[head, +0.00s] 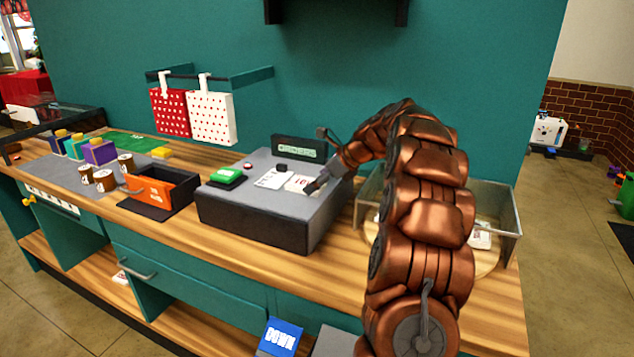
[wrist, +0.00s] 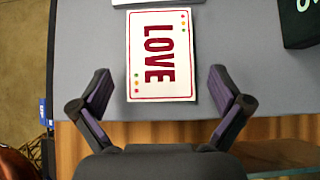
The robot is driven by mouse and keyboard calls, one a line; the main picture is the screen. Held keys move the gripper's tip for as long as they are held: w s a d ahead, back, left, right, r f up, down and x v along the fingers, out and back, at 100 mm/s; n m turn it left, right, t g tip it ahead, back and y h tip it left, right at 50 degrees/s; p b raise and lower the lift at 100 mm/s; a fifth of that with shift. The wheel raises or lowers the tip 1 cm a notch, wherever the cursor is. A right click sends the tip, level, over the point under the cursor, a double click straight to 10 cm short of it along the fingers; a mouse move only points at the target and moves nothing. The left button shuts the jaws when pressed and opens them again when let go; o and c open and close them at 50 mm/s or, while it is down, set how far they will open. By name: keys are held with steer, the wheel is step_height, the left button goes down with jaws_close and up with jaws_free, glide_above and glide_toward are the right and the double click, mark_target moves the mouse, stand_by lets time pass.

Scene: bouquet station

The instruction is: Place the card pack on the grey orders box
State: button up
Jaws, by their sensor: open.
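The card pack (head: 299,185) is white with a red border and red "LOVE" lettering, clear in the wrist view (wrist: 160,55). It lies flat on top of the grey orders box (head: 252,212), near its right side; the box top fills much of the wrist view (wrist: 90,30). My gripper (head: 314,187) is over the right part of the box. In the wrist view its two open fingers (wrist: 160,88) stand either side of the card pack's near end, with a gap on each side. The fingertips are partly hidden in the head view.
A white sheet (head: 270,179), a green item (head: 227,175) and the dark "ORDERS" sign (head: 299,149) are on the box. An orange open box (head: 160,190) stands left. A clear-walled tray (head: 505,215) is right, partly behind my arm. Wooden counter shows in front.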

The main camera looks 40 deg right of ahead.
steer(key=shift+r, duration=0.1)
steer(key=v, duration=1.2)
steer(key=s+a+f+n+g, duration=0.15)
steer(key=s+a+n, duration=0.3)
steer(key=a, duration=0.45)
steer(key=s+a+f+n+g, duration=0.1)
steer(key=s+a+n+g, duration=0.3)
steer(key=a, duration=0.6)
steer(key=s+a+f+n, duration=0.2)
steer(key=a+n, duration=0.4)
steer(key=a, duration=0.3)
steer(key=s+a+f+n+g+h, duration=0.1)
steer(key=s+a+f+n, duration=0.1)
steer(key=s+n, duration=0.3)
steer(key=s+a+f+n+g+h, duration=0.1)
steer(key=s+f+n, duration=0.4)
steer(key=s, duration=0.8)
steer(key=s+a+f+n+g+h, duration=0.2)
steer(key=s+a+f+n, duration=0.1)
steer(key=s, duration=0.6)
steer(key=shift+s+f+n+h, duration=0.3)
steer(key=shift+f+n, duration=0.2)
steer(key=shift+n, duration=0.65)
